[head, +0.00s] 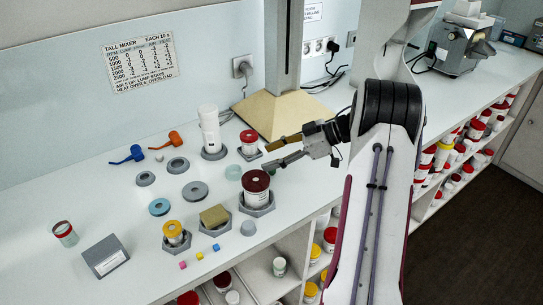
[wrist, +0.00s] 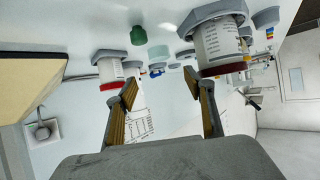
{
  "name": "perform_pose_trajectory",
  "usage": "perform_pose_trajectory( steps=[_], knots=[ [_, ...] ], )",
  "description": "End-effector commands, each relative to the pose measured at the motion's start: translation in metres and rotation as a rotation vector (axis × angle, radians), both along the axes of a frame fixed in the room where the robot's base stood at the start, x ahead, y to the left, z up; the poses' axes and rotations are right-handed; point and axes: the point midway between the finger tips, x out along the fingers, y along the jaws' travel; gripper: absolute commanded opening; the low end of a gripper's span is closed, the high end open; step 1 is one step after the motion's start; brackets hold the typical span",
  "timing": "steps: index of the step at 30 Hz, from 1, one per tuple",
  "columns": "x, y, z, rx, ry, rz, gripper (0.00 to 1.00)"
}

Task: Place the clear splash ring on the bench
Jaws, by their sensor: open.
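A small pale green see-through piece (head: 234,172), which looks like the clear splash ring, rests on the bench (head: 120,185) just left of the dark-red-lidded jar.
A dark-red-lidded jar (head: 257,191) and a red-lidded jar (head: 249,139) stand close on either side of my fingers. A white bottle (head: 210,130), grey rings (head: 195,191) and a yellow-topped jar (head: 173,233) stand further left. The front left bench has free room.

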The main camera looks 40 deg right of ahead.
Motion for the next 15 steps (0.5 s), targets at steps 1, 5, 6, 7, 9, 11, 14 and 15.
perform_pose_trajectory(
  steps=[1,5,6,7,9,11,14,15],
  knots=[
    [0.000,0.000,0.000,0.000,0.000,0.000,0.53],
    [0.000,0.000,0.000,0.000,0.000,0.000,0.53],
    [0.000,0.000,0.000,0.000,0.000,0.000,0.53],
    [0.000,0.000,0.000,0.000,0.000,0.000,0.53],
    [0.001,0.000,0.000,-0.001,-0.001,0.000,0.53],
    [0.002,0.001,0.001,-0.004,-0.005,-0.003,0.53],
    [0.007,0.002,0.006,-0.016,-0.018,-0.015,0.53],
    [0.011,0.003,0.010,-0.023,-0.027,-0.023,0.53]
  ],
)
